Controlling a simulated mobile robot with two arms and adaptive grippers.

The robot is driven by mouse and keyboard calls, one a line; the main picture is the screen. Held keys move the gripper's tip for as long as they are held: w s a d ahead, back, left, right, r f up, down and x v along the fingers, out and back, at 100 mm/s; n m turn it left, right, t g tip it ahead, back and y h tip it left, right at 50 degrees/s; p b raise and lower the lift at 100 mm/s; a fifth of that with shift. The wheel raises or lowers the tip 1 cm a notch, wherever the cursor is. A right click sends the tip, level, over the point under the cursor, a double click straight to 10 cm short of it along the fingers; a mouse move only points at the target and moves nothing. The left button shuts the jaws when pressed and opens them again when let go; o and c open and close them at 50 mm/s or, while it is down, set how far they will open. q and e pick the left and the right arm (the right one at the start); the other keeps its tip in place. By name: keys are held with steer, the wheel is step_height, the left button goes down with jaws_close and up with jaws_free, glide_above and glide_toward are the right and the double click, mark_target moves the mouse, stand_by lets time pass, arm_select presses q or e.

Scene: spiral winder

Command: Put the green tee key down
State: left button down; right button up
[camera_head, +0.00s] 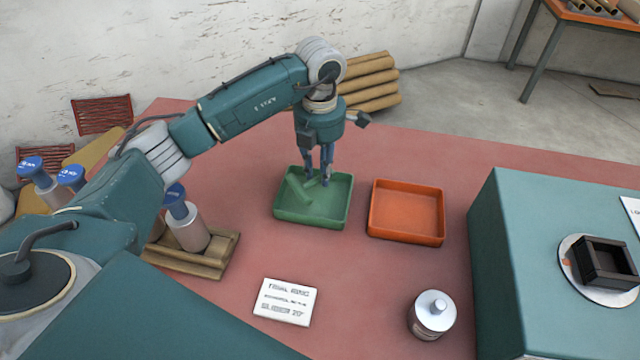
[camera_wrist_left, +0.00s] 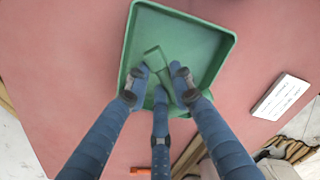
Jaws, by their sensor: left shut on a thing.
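The green tee key (camera_wrist_left: 156,62) is between the three blue fingers of my left gripper (camera_wrist_left: 160,90), which is shut on it. In the head view the same gripper (camera_head: 325,181) points down into the green tray (camera_head: 312,222), and the key (camera_head: 297,191) shows low inside the tray, left of the fingertips. The fingers hide part of the key. The key and the tray are nearly the same green, and I cannot tell whether the key touches the tray floor. My right gripper is in neither view.
An orange tray (camera_head: 405,212), empty, stands right of the green tray. A white label card (camera_head: 285,302) and a grey-white canister (camera_head: 432,315) are nearer. Blue-capped bottles (camera_head: 186,222) stand at left. A teal housing (camera_head: 520,270) bounds the right. Brown rolls (camera_head: 370,82) lie behind.

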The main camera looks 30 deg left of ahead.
mark_target(320, 195)
arm_select(q)
steer(key=shift+f, duration=0.75)
step_height(320, 195, down, 4)
steer(key=shift+f+p, duration=0.15)
steer(key=shift+p, duration=0.15)
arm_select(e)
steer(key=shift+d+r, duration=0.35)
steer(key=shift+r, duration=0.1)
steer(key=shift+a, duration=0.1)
arm_select(q)
steer(key=shift+f, duration=0.1)
steer(key=c, duration=1.5)
jaws_free()
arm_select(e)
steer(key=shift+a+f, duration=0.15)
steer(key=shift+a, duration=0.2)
